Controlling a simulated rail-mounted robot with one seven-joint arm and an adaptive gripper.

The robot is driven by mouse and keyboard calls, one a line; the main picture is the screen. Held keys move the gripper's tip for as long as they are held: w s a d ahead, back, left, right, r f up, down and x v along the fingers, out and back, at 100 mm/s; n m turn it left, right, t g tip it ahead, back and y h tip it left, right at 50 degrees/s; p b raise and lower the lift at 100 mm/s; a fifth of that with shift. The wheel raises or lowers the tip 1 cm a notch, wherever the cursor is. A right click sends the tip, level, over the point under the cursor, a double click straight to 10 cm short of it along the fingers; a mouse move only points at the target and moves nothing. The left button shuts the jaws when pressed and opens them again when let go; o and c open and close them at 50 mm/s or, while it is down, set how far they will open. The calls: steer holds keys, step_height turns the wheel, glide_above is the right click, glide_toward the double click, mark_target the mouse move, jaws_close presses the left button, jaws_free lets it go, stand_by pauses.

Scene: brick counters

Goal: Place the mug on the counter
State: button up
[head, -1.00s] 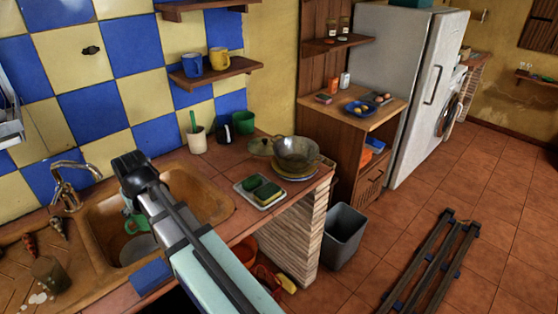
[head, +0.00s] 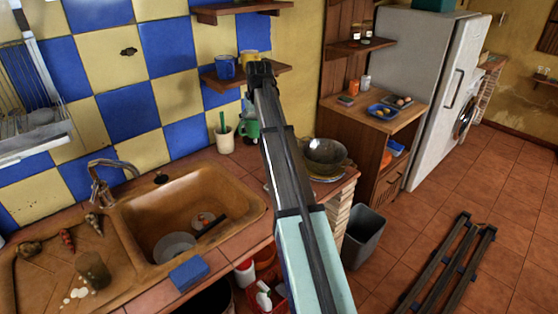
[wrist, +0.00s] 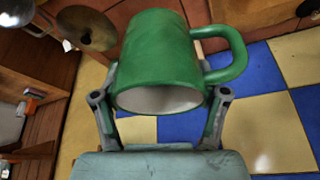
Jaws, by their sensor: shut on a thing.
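The green mug (wrist: 160,60) is between the two fingers of my gripper (wrist: 160,100), which is shut on it. Its handle is on the right and its open mouth faces the bottom of the wrist picture. In the head view the mug (head: 248,130) shows just left of my arm, in front of the tiled wall at the back of the counter (head: 232,163). My arm hides the gripper fingers there. I cannot tell how high the mug is above the counter.
A cup with a green utensil (head: 225,139) stands left of the mug. The sink (head: 250,205) is at the left front. A shelf (head: 225,77) with a blue mug (head: 225,68) and a yellow mug hangs above.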

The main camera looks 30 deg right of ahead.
steer(key=shift+w+d, duration=0.15)
steer(key=shift+d, duration=0.15)
step_height(320, 180, down, 20)
steer(key=p, duration=0.4)
steer(key=shift+r, duration=0.25)
steer(key=shift+f, duration=0.1)
steer(key=o, duration=1.3)
steer(key=b+v, duration=0.2)
steer(key=v, duration=1)
